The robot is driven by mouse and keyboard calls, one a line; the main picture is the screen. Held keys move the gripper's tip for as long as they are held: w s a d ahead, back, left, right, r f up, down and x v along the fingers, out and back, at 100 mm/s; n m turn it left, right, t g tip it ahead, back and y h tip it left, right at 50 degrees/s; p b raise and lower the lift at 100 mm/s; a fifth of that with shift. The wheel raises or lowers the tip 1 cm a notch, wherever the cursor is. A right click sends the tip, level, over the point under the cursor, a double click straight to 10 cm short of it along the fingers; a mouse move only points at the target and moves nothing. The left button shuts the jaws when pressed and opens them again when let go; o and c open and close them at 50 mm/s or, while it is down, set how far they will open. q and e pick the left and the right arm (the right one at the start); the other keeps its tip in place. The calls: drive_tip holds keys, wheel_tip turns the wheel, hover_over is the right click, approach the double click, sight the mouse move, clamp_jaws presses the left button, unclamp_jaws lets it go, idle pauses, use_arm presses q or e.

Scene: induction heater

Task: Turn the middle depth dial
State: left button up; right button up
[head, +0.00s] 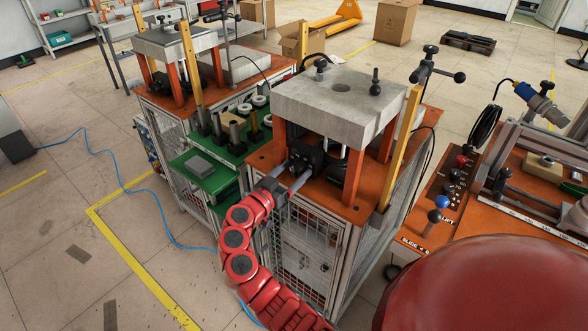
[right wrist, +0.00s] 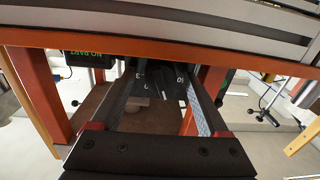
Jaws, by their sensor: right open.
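The dark dial unit (head: 306,157) sits under the grey block of the middle press, between its orange posts. My right gripper (head: 291,175) reaches in from the front with its two fingers apart, close to the unit's front. In the right wrist view, a black dial face with white numbers (right wrist: 155,84) shows between the two open fingers (right wrist: 160,95). The picture is too dark and small to tell whether the fingers touch the dial. Nothing is visibly gripped. The left gripper is not in view.
The press's orange posts (head: 353,178) stand on both sides of the unit, with the grey block (head: 338,95) above. A green display (right wrist: 88,54) shows beside the dial. To the right is an orange bench (head: 480,215) with knobs.

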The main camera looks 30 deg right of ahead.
drive_tip(key=shift+d, duration=0.2)
drive_tip(key=shift+c, duration=0.2)
clamp_jaws()
drive_tip(key=shift+w+n, duration=0.1)
drive_tip(key=shift+n, duration=0.3)
drive_tip(key=shift+a+n, duration=0.1)
drive_tip(key=shift+n, duration=1.8)
drive_tip(key=n, duration=0.2)
drive_tip(key=shift+n, duration=0.3)
drive_tip(key=shift+n+p, duration=0.6)
drive_tip(key=shift+n, duration=0.9)
